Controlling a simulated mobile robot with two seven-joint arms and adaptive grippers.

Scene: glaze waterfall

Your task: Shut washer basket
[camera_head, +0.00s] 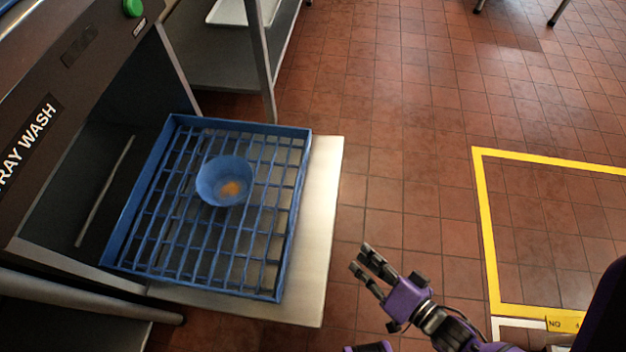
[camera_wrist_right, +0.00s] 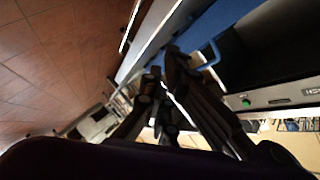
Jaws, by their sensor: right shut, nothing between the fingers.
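The blue washer basket (camera_head: 292,225) sits on a pale metal shelf (camera_head: 322,190) that sticks out from the front of the tray wash machine (camera_head: 60,130). The basket is pulled out of the machine's dark opening, its far left edge at the opening. A blue bowl (camera_head: 208,190) with an orange-brown patch inside stands in the basket. My right gripper (camera_head: 366,268) is shut and empty, to the right of the shelf and apart from the basket. In the right wrist view, the gripper fingers (camera_wrist_right: 165,85) show dark, with the blue basket (camera_wrist_right: 215,25) beyond them. My left gripper is not in view.
A green button (camera_head: 132,8) is on the machine's top front. A metal rack (camera_head: 215,70) with a white tray (camera_head: 240,10) stands behind the shelf. A yellow floor marking (camera_head: 487,220) lies at the right. The tiled floor between is clear.

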